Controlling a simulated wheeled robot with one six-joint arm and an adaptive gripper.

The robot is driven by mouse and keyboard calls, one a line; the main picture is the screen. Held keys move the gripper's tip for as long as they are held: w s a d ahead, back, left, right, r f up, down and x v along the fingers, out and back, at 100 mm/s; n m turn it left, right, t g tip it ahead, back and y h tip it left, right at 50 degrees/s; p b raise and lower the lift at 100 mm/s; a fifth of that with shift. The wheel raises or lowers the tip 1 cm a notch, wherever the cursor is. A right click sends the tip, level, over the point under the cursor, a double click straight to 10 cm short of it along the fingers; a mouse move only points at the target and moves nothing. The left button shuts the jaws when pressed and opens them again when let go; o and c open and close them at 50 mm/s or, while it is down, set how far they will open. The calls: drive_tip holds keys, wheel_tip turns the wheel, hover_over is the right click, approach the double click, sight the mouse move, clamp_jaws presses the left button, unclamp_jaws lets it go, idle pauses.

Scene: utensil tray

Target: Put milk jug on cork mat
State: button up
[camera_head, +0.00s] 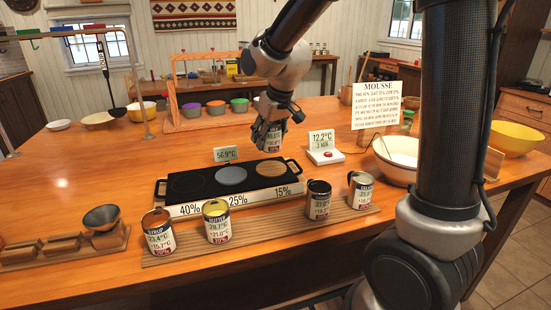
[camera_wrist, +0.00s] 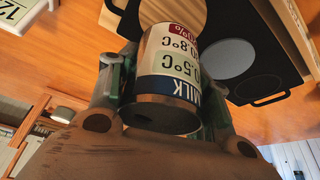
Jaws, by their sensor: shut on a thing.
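My gripper (camera_head: 268,130) is shut on the milk jug (camera_head: 275,144), a can-shaped metal vessel with a white label, and holds it above the black stand. In the wrist view the milk jug (camera_wrist: 185,58) shows its MILK label upside down between the two fingers (camera_wrist: 165,85). The round tan cork mat (camera_head: 271,168) lies at the right end of the stand, above the 15% mark. The jug is over or just behind the mat, apart from it as far as I can see. The mat also shows in the wrist view (camera_wrist: 178,10), partly hidden by the jug.
The black stand (camera_head: 160,189) also holds a grey disc (camera_head: 231,176) and a dark disc. Several labelled cans, including syrup (camera_head: 158,230) and butter (camera_head: 216,220), stand on a slatted board in front. Temperature displays (camera_head: 225,154) (camera_head: 322,142) stand behind.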

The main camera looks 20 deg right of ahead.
sight(268, 166)
drive_tip(key=shift+f, duration=2.95)
drive_tip(key=o, duration=1.3)
drive_tip(key=shift+f, duration=0.15)
drive_tip(key=shift+c, duration=0.2)
drive_tip(key=v, duration=1.2)
drive_tip(key=s+d+m, duration=0.1)
drive_tip(key=s+d, duration=0.3)
drive_tip(key=s, duration=0.4)
drive_tip(key=s+d+r+m, duration=0.1)
drive_tip(key=s+d, duration=0.4)
drive_tip(key=s, duration=0.3)
drive_tip(key=s+d+r+m+h, duration=0.1)
drive_tip(key=s+d, duration=0.4)
drive_tip(key=s, duration=0.2)
drive_tip(key=shift+s+m, duration=0.3)
drive_tip(key=shift+s, duration=0.1)
